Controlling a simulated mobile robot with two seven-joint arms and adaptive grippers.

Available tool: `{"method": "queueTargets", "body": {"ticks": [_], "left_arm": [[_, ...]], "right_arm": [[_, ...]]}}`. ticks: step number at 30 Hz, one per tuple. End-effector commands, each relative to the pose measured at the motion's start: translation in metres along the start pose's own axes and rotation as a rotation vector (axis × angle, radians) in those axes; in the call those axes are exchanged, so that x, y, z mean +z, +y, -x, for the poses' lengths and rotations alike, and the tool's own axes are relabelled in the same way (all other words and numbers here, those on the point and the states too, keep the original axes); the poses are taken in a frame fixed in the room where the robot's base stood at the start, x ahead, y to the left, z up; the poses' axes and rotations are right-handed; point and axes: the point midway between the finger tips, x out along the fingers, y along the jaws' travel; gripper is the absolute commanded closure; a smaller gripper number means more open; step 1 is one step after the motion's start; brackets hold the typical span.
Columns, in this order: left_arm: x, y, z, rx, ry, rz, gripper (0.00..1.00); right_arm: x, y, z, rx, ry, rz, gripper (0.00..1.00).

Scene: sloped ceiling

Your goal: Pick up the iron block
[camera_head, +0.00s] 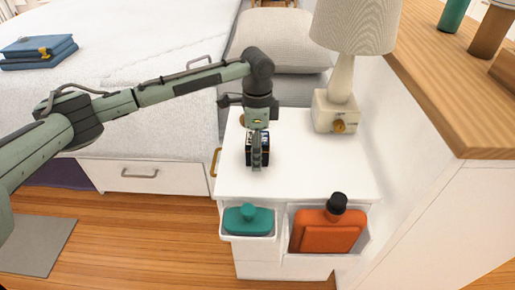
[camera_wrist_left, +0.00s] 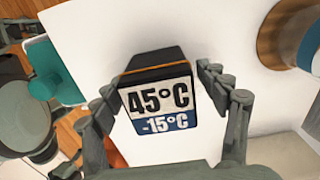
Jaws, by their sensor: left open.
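A small dark block (camera_head: 265,157) stands on the white nightstand (camera_head: 310,170). In the left wrist view the block (camera_wrist_left: 158,104) has a black top, an orange edge line and a label reading 45°C and -15°C. It is the only block I see on the nightstand; its material cannot be told. My left gripper (camera_head: 257,138) is above it, pointing down, and partly hides it in the head view. In the left wrist view the left gripper (camera_wrist_left: 157,84) is open, with a finger on each side of the block and a visible gap at the right. My right gripper is not in view.
A lamp (camera_head: 341,80) stands at the back right of the nightstand. Side pockets at its front hold a teal bottle (camera_head: 248,220) and an orange bottle (camera_head: 327,230). The bed (camera_head: 120,90) is at left, a wooden-topped unit (camera_head: 450,90) at right.

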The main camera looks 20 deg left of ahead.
Motion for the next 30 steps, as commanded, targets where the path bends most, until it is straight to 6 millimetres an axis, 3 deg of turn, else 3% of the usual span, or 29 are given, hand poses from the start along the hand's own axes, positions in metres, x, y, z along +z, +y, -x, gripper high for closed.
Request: {"method": "queueTargets", "body": {"ticks": [3, 20, 30], "left_arm": [[0.0001, -0.0001, 0.0002, 0.0, 0.0, 0.0, 0.28], [0.0001, 0.0001, 0.0005, 0.0, 0.0, 0.0, 0.98], [-0.0006, -0.0007, 0.0027, -0.002, 0.002, 0.0, 1.0]], "right_arm": [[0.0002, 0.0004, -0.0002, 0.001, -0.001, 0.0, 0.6], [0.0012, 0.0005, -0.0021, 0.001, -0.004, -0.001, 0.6], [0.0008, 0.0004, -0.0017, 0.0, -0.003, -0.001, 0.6]]}}
